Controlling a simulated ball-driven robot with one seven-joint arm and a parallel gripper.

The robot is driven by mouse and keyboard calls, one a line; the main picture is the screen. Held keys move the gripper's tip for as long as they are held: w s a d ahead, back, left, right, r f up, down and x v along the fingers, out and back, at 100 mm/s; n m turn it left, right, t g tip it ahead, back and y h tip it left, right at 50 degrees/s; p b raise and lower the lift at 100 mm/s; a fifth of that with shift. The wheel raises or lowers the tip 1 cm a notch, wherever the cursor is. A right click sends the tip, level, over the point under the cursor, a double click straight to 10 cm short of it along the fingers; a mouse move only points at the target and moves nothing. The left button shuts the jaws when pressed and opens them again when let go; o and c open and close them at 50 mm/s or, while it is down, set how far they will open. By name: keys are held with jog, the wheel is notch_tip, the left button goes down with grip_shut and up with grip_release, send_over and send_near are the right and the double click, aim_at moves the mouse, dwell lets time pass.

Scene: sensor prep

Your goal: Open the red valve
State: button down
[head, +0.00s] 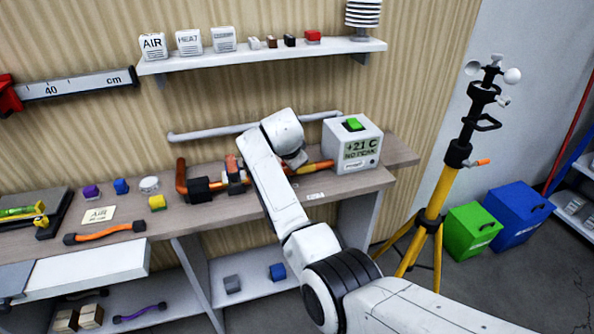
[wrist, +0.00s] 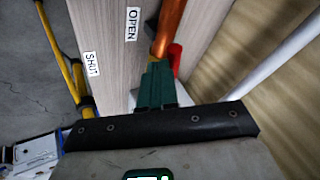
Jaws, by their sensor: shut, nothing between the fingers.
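In the wrist view, my gripper (wrist: 157,70) shows as dark green fingers shut together, with nothing held. They point at a copper pipe (wrist: 170,28) over the grey bench top. A red part (wrist: 175,57), which looks like the valve's handle, shows just right of the fingertips, partly hidden by them. Whether they touch it I cannot tell. An OPEN label (wrist: 132,24) and a SHUT label (wrist: 91,64) lie on the bench to the left. In the head view, my arm's end covers the middle of the copper pipe (head: 181,178), and the red part is not clear there.
A white display box (head: 352,146) with a green button stands at the pipe's right end. A wall shelf (head: 265,57) holds small blocks above. A yellow tripod (head: 437,195) stands right of the bench, beside green (head: 472,230) and blue (head: 519,213) bins.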

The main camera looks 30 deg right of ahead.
jog(key=shift+s+d+r, duration=0.1)
jog(key=shift+s, duration=0.05)
jog(key=shift+d, duration=0.1)
jog(key=shift+w+d, duration=0.2)
jog(key=shift+d, duration=0.45)
jog(key=shift+s, duration=0.15)
